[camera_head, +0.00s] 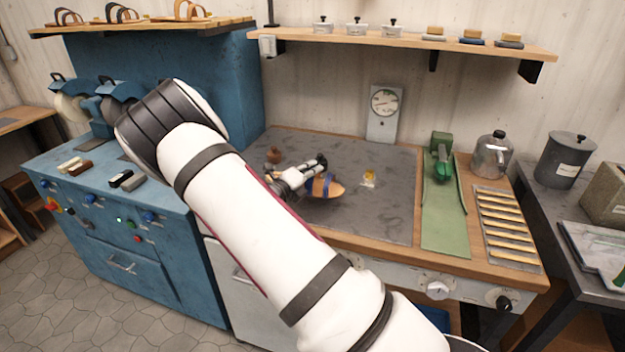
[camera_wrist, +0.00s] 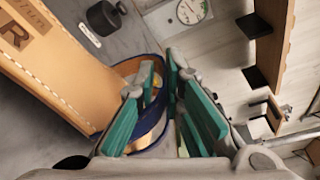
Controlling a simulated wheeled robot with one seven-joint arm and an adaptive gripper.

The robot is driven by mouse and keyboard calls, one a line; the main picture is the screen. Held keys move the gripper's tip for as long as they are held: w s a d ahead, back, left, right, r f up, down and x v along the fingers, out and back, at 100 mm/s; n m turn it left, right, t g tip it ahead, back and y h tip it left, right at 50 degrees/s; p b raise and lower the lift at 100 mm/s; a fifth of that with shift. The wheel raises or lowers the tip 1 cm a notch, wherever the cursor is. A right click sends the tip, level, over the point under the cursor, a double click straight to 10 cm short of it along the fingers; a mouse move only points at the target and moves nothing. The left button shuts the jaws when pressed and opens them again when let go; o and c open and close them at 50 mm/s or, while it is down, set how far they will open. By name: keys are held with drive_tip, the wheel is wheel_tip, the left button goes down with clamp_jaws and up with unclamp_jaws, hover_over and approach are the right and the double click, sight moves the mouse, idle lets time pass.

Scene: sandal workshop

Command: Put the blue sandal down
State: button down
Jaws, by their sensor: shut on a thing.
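The blue sandal (camera_head: 331,188) has a tan sole and blue straps. It is over the dark grey mat of the workbench (camera_head: 380,215) in the head view; I cannot tell whether it touches the mat. My gripper (camera_head: 312,171) is shut on it. In the wrist view, the sandal's sole (camera_wrist: 48,65), marked with a letter R, fills the left side. Its blue strap is at the fingers of my gripper (camera_wrist: 165,95), which have green pads. The fingers hide part of the strap.
A dial gauge (camera_head: 384,112) stands at the back of the bench. A small yellow item (camera_head: 369,176) lies right of the sandal. A green strip (camera_head: 445,215) and a slatted rack (camera_head: 505,225) are at the right. The mat's front right is clear.

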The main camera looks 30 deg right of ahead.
sight(319, 174)
drive_tip(key=shift+w+d+f, duration=0.1)
drive_tip(key=shift+d+f, duration=0.1)
drive_tip(key=shift+f, duration=0.7)
drive_tip(key=shift+w+d+f, duration=0.1)
drive_tip(key=shift+d+f, duration=0.05)
drive_tip(key=shift+f, duration=0.7)
drive_tip(key=c, duration=1.7)
unclamp_jaws()
drive_tip(key=shift+f, duration=0.1)
